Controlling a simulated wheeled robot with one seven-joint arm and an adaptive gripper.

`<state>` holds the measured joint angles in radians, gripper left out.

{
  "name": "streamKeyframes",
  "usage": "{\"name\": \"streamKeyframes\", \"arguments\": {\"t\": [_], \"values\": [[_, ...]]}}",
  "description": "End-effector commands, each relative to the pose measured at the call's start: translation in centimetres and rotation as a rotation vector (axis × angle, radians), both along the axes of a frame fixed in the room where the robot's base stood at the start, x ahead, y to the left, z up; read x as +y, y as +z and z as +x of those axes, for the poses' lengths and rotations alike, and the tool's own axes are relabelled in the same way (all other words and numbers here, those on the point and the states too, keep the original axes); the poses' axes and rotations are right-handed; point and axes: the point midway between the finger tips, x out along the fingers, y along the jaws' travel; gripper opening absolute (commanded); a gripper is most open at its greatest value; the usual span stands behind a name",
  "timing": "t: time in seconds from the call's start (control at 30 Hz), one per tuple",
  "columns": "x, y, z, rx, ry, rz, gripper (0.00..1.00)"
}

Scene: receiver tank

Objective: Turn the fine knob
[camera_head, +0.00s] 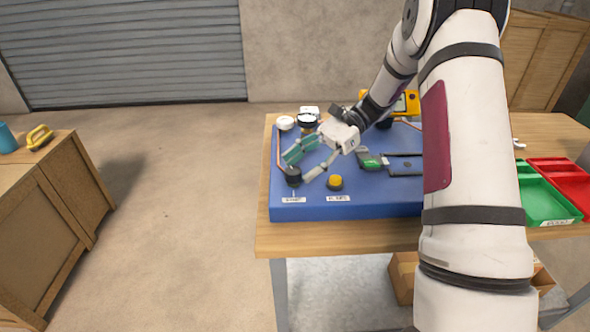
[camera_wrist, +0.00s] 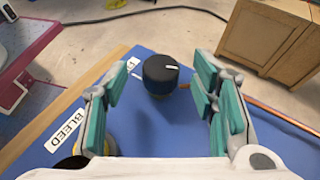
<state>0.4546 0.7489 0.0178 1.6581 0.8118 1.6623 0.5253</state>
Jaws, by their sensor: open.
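The black round knob (camera_head: 293,176) with a white pointer line stands at the front left of the blue panel (camera_head: 375,209). In the wrist view the black knob (camera_wrist: 160,75) is upright, just beyond and between the fingertips.
A yellow knob (camera_head: 335,181) sits just right, by the BLEED label (camera_wrist: 68,131). A white knob (camera_head: 286,123) and a gauge (camera_head: 307,120) stand behind. Copper pipe (camera_wrist: 278,118) runs along the panel. Green (camera_head: 545,200) and red trays lie right. My arm covers the panel's right part.

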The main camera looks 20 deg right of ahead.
Motion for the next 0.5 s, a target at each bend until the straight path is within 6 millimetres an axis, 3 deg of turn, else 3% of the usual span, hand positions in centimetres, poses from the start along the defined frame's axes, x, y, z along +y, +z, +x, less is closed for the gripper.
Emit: {"name": "streamKeyframes", "arguments": {"t": [0.2,0.5], "values": [[-4.3,1.7,1.0,-0.002,-0.003,-0.002,0.53],[-7.9,3.3,1.8,0.001,0.0,0.0,0.53]]}}
